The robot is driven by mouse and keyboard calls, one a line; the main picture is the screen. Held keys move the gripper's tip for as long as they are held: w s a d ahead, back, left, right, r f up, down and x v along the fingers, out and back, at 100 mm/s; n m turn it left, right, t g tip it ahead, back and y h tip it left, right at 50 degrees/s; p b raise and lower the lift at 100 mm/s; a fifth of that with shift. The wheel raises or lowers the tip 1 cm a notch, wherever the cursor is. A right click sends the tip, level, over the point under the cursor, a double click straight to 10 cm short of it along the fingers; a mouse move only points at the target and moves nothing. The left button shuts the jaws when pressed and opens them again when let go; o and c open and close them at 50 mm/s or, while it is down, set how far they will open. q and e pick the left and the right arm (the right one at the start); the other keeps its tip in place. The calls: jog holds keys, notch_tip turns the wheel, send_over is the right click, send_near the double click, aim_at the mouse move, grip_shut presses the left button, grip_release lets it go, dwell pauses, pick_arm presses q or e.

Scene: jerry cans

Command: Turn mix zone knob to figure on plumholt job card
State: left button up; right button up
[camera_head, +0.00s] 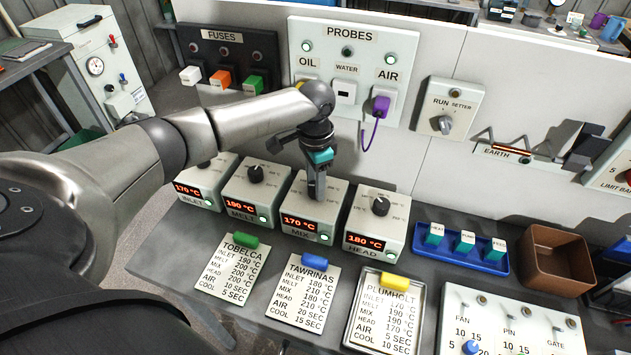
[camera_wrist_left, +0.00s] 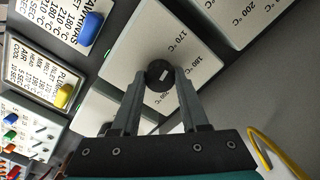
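The mix zone box (camera_head: 308,222) stands third in the row of heater boxes, and its red display reads 170 °C. My left gripper (camera_head: 316,192) reaches down over it and hides its knob in the head view. In the left wrist view, the round black mix knob (camera_wrist_left: 160,75) with a pale mark sits between the two fingertips. The fingers lie close against its sides and look shut on it. The Plumholt job card (camera_head: 384,318), with a yellow tab, lies in a metal frame at front right. Its mix line appears to read 190 °C. My right gripper is out of view.
The inlet (camera_head: 206,182), melt (camera_head: 256,190) and head (camera_head: 377,222) boxes stand close on either side. The Tobelca (camera_head: 236,268) and Tawrinas (camera_head: 304,290) cards lie in front. A blue tray (camera_head: 460,254) and brown bin (camera_head: 555,262) are to the right.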

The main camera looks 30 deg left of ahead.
pick_arm(q)
grip_shut()
